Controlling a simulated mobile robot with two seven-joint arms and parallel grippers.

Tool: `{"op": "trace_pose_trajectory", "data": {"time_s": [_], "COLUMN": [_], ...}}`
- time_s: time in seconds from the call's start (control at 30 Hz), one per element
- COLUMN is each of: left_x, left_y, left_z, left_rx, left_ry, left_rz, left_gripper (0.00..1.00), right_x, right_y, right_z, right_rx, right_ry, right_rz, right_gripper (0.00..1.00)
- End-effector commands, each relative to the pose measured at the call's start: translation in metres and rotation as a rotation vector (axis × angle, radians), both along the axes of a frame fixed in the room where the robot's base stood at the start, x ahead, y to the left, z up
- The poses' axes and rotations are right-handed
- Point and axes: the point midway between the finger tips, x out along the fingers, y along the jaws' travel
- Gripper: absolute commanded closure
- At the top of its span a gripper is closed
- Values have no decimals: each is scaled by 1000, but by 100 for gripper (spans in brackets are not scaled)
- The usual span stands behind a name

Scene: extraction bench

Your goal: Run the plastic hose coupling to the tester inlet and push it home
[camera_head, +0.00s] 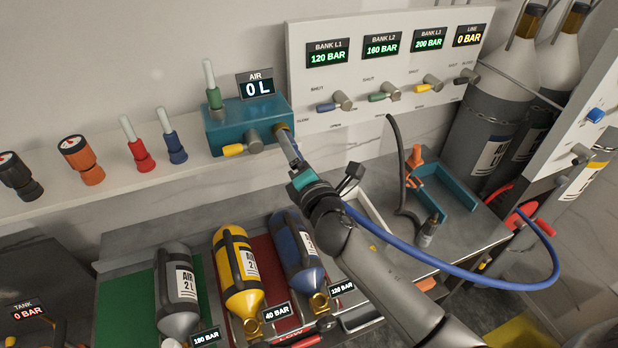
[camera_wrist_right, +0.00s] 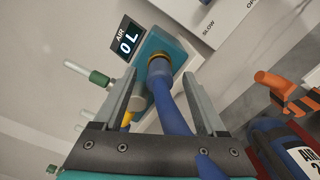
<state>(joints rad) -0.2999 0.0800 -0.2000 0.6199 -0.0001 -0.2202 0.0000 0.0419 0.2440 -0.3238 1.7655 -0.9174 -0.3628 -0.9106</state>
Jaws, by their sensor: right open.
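The tester is a teal box (camera_head: 232,125) on the shelf, with a display (camera_head: 258,87) reading AIR 0 L. Its brass inlet (camera_head: 282,131) faces right and also shows in the right wrist view (camera_wrist_right: 158,62). The blue hose (camera_head: 470,282) loops from the right side to my right gripper. In the wrist view the hose's blue coupling end (camera_wrist_right: 160,85) meets the brass inlet, in line with it; how deep it sits is hidden. My right gripper (camera_wrist_right: 158,92) is open, its fingers either side of the coupling and apart from it. My left gripper is out of view.
A panel (camera_head: 300,105) with several pressure displays and valve levers stands right of the tester. A dark hose (camera_head: 396,150) hangs by a teal bracket (camera_head: 455,188). Grey, yellow (camera_head: 235,265) and blue cylinders lie below. Gauges and fittings (camera_head: 139,152) stand left on the shelf.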

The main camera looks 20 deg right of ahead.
Motion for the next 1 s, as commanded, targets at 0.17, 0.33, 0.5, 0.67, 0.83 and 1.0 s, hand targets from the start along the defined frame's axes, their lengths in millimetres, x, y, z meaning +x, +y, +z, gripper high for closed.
{"op": "trace_pose_trajectory", "data": {"time_s": [0.17,0.33,0.5,0.67,0.83,1.0], "left_x": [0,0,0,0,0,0], "left_y": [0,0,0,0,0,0], "left_z": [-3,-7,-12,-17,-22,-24], "left_rx": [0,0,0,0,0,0], "left_ry": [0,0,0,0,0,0], "left_rz": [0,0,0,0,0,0], "left_gripper": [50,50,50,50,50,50], "right_x": [-29,-58,-86,-110,-129,-138], "right_y": [-1,-2,-2,-3,-4,-4], "right_z": [-2,-2,-2,-2,-2,0], "right_rx": [0,-1,1,0,0,1], "right_ry": [3,2,2,2,1,0], "right_rz": [0,0,0,-1,0,-1], "right_gripper": [26,26,26,26,26,26]}}
